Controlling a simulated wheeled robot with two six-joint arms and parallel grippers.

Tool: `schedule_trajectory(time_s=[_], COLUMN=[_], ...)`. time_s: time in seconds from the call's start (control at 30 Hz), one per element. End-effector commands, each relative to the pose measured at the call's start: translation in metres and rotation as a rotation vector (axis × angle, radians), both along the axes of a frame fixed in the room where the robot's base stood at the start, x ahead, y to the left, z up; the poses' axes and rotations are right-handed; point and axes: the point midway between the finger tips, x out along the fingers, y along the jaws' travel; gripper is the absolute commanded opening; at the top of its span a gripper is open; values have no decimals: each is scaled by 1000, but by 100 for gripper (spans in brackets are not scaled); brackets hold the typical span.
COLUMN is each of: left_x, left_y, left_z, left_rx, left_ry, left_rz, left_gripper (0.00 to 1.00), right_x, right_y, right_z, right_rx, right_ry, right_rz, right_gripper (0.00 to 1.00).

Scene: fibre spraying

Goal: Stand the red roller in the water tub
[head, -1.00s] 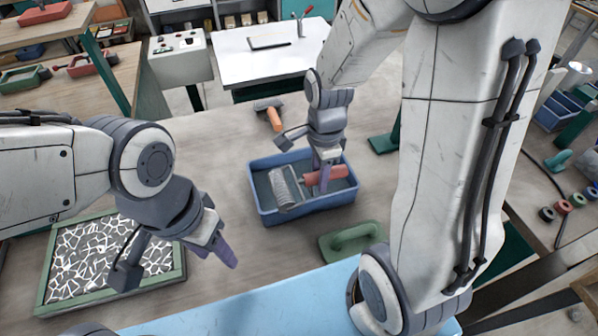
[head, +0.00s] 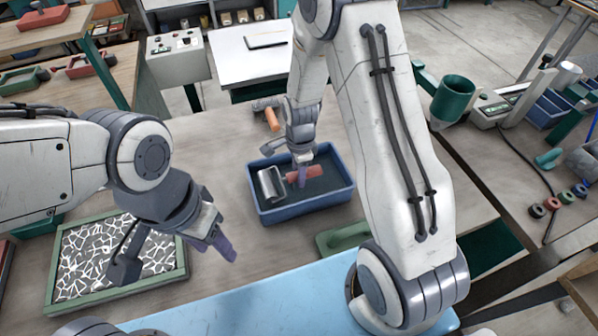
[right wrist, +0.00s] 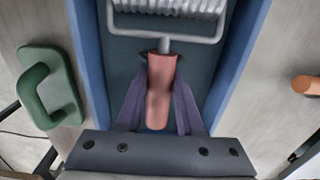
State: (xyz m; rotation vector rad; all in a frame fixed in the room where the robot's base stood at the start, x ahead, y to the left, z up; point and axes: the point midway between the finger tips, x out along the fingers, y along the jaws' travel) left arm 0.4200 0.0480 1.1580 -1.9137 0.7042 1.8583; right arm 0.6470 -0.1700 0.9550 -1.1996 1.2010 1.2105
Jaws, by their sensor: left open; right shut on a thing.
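The red roller has a red handle (head: 308,175) and a ribbed grey metal head (head: 271,182). It is within the outline of the blue water tub (head: 310,208), tilted or lying across it; whether it touches the tub floor is not clear. My right gripper (head: 302,180) is shut on the red handle from above. In the right wrist view the handle (right wrist: 159,95) runs between the purple fingers, with the roller head (right wrist: 172,15) cut off at the top edge. My left gripper (head: 228,250) is open and empty, just right of a framed tray.
A green handled float (head: 340,238) lies in front of the tub, and an orange-handled tool (head: 271,118) lies behind it. The green-framed tray (head: 120,293) of white fibres is at the left. Bench surface between tray and tub is clear.

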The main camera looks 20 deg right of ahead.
Motion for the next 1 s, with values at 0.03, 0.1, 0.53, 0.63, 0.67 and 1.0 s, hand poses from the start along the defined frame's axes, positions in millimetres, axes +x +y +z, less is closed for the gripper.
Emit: schedule_trajectory(time_s=[0.03,0.1,0.53,0.63,0.67,1.0], left_x=[0,0,0,0,0,0], left_y=[0,0,0,0,0,0], left_z=[0,0,-8,-8,-8,-8], left_rx=[0,0,0,0,0,0], left_ry=[0,0,0,0,0,0], left_rz=[0,0,0,-1,-1,0], left_gripper=[50,50,50,50,50,50], right_x=[1,1,0,1,1,0], right_y=[0,0,0,0,0,0], right_z=[0,1,-11,-11,-11,-11], right_rx=[0,0,0,0,0,0], right_ry=[-2,-2,-1,-2,-2,-1], right_rz=[0,0,0,0,0,0], right_gripper=[0,0,0,0,0,66])
